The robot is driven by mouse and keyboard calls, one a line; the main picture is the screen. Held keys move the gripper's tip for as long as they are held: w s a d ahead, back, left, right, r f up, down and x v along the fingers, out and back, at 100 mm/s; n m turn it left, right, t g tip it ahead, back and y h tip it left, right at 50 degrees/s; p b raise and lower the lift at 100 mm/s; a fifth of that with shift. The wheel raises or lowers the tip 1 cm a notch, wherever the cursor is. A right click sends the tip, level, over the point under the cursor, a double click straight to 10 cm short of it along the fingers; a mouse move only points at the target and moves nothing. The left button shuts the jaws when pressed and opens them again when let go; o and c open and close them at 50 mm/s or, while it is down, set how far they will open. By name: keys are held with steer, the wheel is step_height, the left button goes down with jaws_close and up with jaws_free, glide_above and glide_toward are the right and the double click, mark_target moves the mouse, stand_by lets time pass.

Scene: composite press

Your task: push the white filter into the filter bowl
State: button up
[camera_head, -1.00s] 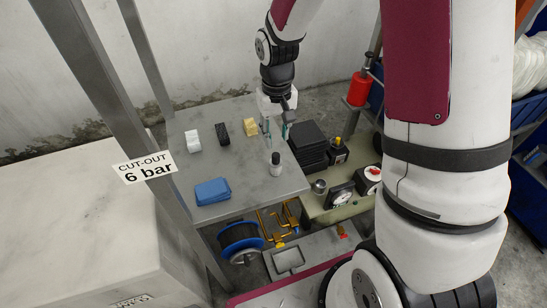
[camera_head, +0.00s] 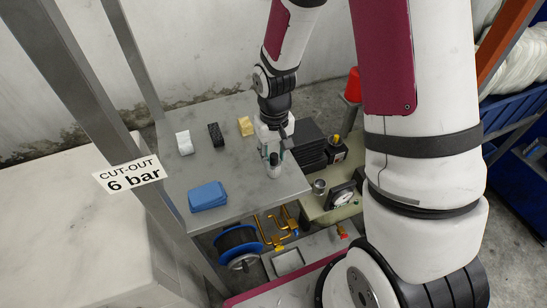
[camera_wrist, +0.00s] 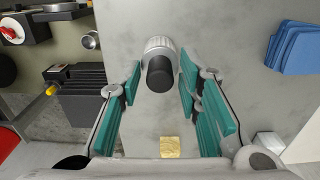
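The white filter (camera_head: 276,173), a ridged white cylinder with a black top, stands near the right front part of the grey table. In the wrist view the filter (camera_wrist: 160,50) lies between the ends of the teal finger pads. My gripper (camera_head: 270,152) is low over it. In the wrist view my gripper (camera_wrist: 161,80) is open, with gaps beside the filter. A small metal cup (camera_head: 319,187), which looks like the filter bowl, sits on the greenish unit to the right. It also shows in the wrist view (camera_wrist: 91,40), apart from my gripper.
On the grey table (camera_head: 240,185) are a blue stack (camera_head: 208,196) and white (camera_head: 184,143), black (camera_head: 215,135) and yellow (camera_head: 245,126) blocks. A black finned block (camera_head: 308,147) stands right of my gripper.

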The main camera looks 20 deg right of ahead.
jaws_close()
steer(key=shift+r, duration=0.15)
steer(key=shift+r+p, duration=1.15)
steer(key=shift+r, duration=1.25)
steer(key=c, duration=0.5)
jaws_free()
steer(key=shift+c, duration=0.2)
jaws_close()
